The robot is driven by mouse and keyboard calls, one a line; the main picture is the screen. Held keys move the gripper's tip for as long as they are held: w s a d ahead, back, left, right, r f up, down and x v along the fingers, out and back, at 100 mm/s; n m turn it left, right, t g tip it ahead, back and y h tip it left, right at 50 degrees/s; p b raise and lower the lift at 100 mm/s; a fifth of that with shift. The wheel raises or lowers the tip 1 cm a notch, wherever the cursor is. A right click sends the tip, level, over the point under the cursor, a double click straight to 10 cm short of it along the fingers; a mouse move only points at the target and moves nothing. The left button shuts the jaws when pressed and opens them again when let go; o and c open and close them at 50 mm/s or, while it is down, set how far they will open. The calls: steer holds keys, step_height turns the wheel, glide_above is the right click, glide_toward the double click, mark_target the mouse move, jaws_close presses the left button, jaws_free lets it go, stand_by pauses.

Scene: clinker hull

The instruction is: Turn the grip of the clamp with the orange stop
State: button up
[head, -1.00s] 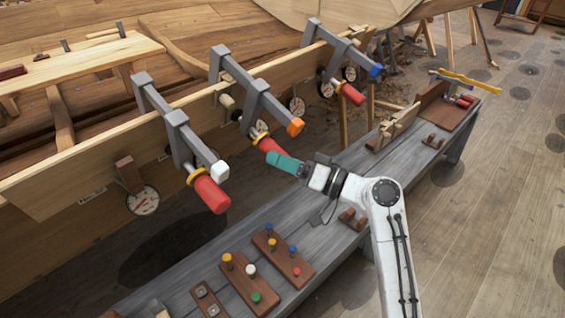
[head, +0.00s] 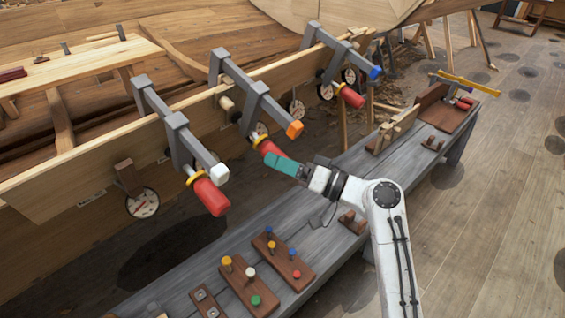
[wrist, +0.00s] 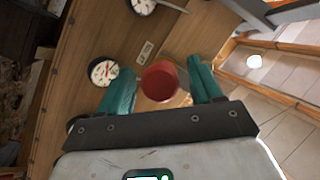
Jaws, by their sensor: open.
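The clamp with the orange stop (head: 295,129) is the middle of three grey clamps on the plank edge. Its red grip (head: 267,147) points toward my gripper, with a yellow collar behind it. My gripper (head: 272,157) has teal fingers and is at the grip's near end; the fingers partly hide the grip in the head view. In the wrist view the round red end of the grip (wrist: 160,82) lies between the two spread fingers of my gripper (wrist: 162,88). A gap shows on the left side; on the right the finger is close, and contact cannot be told.
A clamp with a white stop (head: 219,172) stands to the left, and one with a blue stop (head: 376,72) to the right. Dial gauges (head: 143,203) sit along the plank. A grey bench (head: 330,235) with peg boards (head: 283,258) runs below.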

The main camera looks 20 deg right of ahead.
steer(key=v, duration=1.1)
steer(key=shift+w, duration=0.15)
stand_by(0.8)
steer(key=w+a+n+h, duration=0.1)
steer(key=w+a, duration=0.1)
steer(key=w, duration=0.1)
steer(key=w+a+n+t+h+p, duration=0.1)
steer(key=w+a+n+h, duration=0.1)
steer(key=w+a, duration=0.1)
steer(key=w+a+r+n+h, duration=0.1)
steer(key=w+a+n, duration=0.1)
steer(key=w+a, duration=0.1)
steer(key=shift+w+r+t+h+p, duration=0.15)
steer(key=shift+w+t+h+p, duration=0.2)
steer(key=shift+w+h, duration=0.1)
stand_by(0.3)
steer(key=c, duration=1)
steer(key=shift+o, duration=0.2)
